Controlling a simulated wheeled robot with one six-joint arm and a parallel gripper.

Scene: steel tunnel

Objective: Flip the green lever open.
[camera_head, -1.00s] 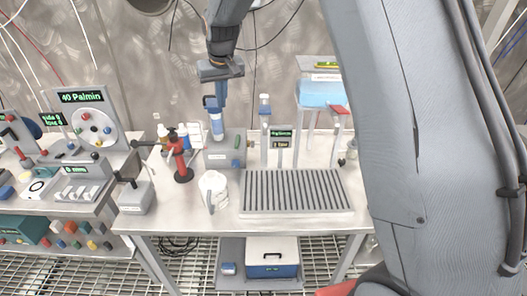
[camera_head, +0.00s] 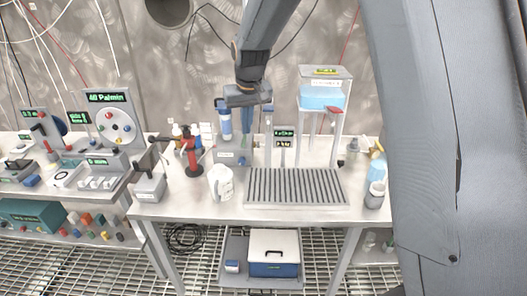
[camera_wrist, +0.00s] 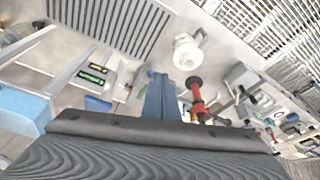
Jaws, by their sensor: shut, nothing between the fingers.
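A small green piece (camera_head: 242,160), which looks like the green lever, shows low on the front of a grey filter housing (camera_head: 228,157). It is tiny, and I cannot tell its position. My gripper (camera_head: 246,146) hangs fingers-down by the right part of this housing, just right of the white-and-blue filter cylinder (camera_head: 224,122). Its blue fingers are together and empty, and partly cover the housing. I cannot tell whether they touch it. In the wrist view the fingers (camera_wrist: 160,98) point over the table, and I cannot make out the green lever there.
A white mug (camera_head: 220,183) and a red stand (camera_head: 192,155) are to the left. A slotted drain tray (camera_head: 295,187) lies in front. A blue-water tank (camera_head: 323,95) on legs stands right, with small signs (camera_head: 283,137) between. Bare tabletop (camera_head: 175,205) shows front left.

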